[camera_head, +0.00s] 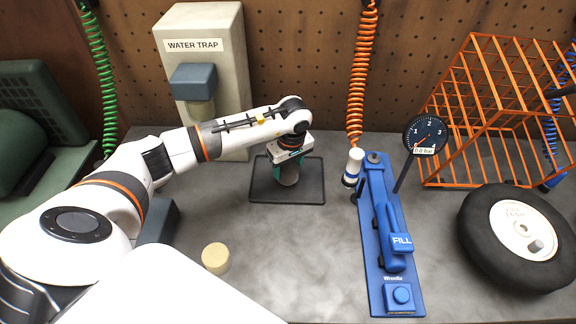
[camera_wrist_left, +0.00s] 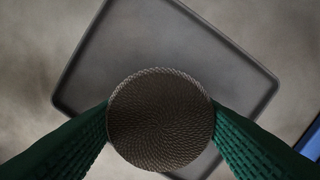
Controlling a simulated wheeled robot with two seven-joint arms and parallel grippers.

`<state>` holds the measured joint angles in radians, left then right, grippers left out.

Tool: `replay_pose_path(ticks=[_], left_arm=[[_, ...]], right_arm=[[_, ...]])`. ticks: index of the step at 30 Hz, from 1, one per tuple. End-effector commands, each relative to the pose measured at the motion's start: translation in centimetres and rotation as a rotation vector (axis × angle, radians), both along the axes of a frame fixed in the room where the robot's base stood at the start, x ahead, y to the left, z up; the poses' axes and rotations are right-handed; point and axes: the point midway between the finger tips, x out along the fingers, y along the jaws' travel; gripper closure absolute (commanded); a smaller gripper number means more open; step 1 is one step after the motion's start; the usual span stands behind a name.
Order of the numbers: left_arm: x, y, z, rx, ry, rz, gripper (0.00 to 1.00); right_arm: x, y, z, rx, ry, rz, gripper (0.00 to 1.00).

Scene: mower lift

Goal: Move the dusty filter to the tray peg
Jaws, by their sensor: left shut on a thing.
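The dusty filter (camera_wrist_left: 160,120) is a round grey-brown piece with a ribbed top. My left gripper (camera_head: 287,163) is shut on it, with green fingers on both sides of it in the left wrist view. In the head view the filter (camera_head: 288,177) shows below the fingers, over the dark shallow tray (camera_head: 314,190). The tray (camera_wrist_left: 262,84) lies behind the filter in the wrist view. I cannot tell whether the filter touches the tray. The tray peg is not visible. My right gripper is not in view.
A cream cylinder (camera_head: 216,258) stands on the bench in front. The water trap (camera_head: 205,60) is behind my left arm. A blue inflator with a FILL lever (camera_head: 398,240), a gauge (camera_head: 425,134), a wheel (camera_head: 515,238) and an orange wire rack (camera_head: 490,110) occupy the right.

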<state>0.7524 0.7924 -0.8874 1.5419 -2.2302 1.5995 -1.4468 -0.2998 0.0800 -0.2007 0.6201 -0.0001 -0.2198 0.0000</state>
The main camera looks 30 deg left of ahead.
Motion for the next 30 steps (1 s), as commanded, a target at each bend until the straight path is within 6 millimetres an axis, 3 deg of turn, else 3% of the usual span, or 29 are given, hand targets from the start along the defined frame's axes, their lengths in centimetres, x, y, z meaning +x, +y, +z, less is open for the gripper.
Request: replay_pose_path(ticks=[17, 18, 19, 30], left_arm=[[0.0, 0.0, -1.1, 0.000, 0.000, 0.000, 0.66], [0.0, 0.0, -1.1, 0.000, 0.000, 0.000, 0.41], [0.0, 0.0, -1.0, 0.000, 0.000, 0.000, 0.36], [0.0, 0.0, -0.7, 0.000, 0.000, 0.000, 0.35]], right_arm=[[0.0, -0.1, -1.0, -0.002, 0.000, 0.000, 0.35], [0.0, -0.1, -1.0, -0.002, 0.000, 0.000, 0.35], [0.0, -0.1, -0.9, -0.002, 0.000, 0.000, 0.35], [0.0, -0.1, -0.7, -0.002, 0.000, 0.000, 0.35]])
